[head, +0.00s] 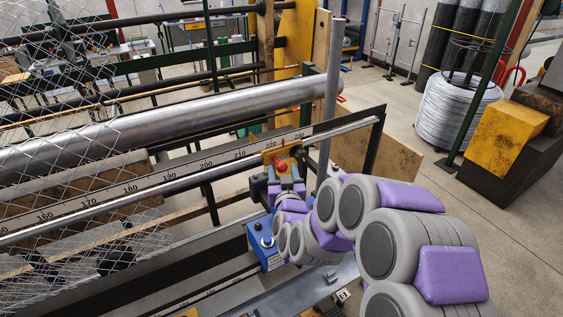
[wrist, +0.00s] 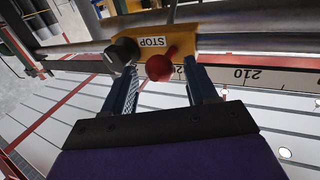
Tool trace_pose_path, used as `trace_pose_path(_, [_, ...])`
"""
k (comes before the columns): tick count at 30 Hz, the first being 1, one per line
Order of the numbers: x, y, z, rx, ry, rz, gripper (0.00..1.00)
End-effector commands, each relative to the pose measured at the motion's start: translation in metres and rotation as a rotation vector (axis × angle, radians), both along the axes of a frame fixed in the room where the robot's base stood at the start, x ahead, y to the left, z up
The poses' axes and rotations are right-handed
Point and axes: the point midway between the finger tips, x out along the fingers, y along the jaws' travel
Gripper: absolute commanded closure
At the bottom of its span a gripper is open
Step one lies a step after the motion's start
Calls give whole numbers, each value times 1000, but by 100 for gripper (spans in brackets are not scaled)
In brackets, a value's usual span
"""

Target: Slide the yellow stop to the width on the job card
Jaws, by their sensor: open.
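The yellow stop (head: 270,158) sits on the rail in front of the ruler (head: 172,180), near the 220 mark; its exact reading cannot be told. In the wrist view the stop (wrist: 185,43) carries a "STOP" label, a red knob (wrist: 160,67) and a black knob (wrist: 123,50). The ruler there shows 210 to the right of the stop. My gripper (wrist: 160,75) is open, with its fingers on either side of the red knob; contact cannot be told. In the head view my gripper (head: 287,185) is just below the stop. I cannot make out a job card.
A thick steel roller (head: 180,112) runs behind the ruler, with chainlink mesh (head: 70,130) over the left side. The rail ends at a black frame (head: 376,135) right of the stop. A blue box (head: 264,240) stands close below my gripper. A wire coil (head: 455,118) stands at the back right.

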Motion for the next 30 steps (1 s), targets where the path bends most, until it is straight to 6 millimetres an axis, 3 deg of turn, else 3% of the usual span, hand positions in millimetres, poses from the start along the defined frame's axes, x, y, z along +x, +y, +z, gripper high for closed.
trace_pose_path(7, [21,5,1,0,-2,0,42])
trace_pose_path(18, [26,5,1,0,-2,1,42])
trace_pose_path(30, [25,5,1,0,-2,0,80])
